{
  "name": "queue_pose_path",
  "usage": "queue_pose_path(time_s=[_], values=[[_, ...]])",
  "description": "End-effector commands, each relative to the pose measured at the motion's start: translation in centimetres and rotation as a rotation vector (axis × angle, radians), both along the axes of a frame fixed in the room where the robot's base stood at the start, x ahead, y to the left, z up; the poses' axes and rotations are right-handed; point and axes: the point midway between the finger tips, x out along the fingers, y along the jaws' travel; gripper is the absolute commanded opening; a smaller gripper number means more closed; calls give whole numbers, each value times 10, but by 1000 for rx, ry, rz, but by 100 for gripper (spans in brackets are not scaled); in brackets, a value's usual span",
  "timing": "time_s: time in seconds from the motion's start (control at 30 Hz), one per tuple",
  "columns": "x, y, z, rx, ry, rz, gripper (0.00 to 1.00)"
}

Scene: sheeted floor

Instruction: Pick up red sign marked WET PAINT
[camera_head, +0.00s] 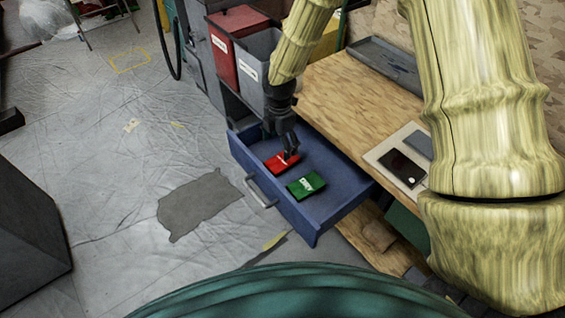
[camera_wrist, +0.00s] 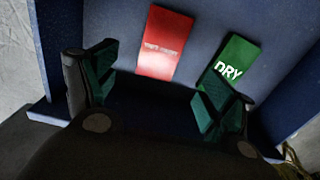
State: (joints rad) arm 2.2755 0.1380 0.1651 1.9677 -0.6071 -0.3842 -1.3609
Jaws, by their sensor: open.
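The red sign (camera_head: 279,164) lies flat in an open blue drawer (camera_head: 333,199). In the wrist view the red sign (camera_wrist: 165,42) has faint white lettering that I cannot read clearly. A green sign (camera_head: 306,185) lies beside it, and in the wrist view this green sign (camera_wrist: 231,66) reads DRY. My gripper (camera_head: 289,156) points down into the drawer at the red sign and hides part of it. In the wrist view my gripper (camera_wrist: 158,88) has its two green-padded fingers spread apart, with nothing between them. The red sign shows just beyond the fingertips.
The drawer's walls surround both signs. A wooden worktop (camera_head: 345,105) stands right of the drawer, with a dark tray (camera_head: 385,62) and a black phone-like object (camera_head: 402,168). Red and grey bins (camera_head: 236,45) stand behind. The sheeted floor (camera_head: 110,190) at left is mostly open.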

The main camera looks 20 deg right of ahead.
Motion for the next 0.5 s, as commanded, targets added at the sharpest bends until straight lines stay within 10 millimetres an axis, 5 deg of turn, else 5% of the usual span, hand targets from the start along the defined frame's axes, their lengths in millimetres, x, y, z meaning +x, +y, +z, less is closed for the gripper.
queue_pose_path(time_s=[0.5], values=[[0, -2, -39, 0, 1, 0, 83]])
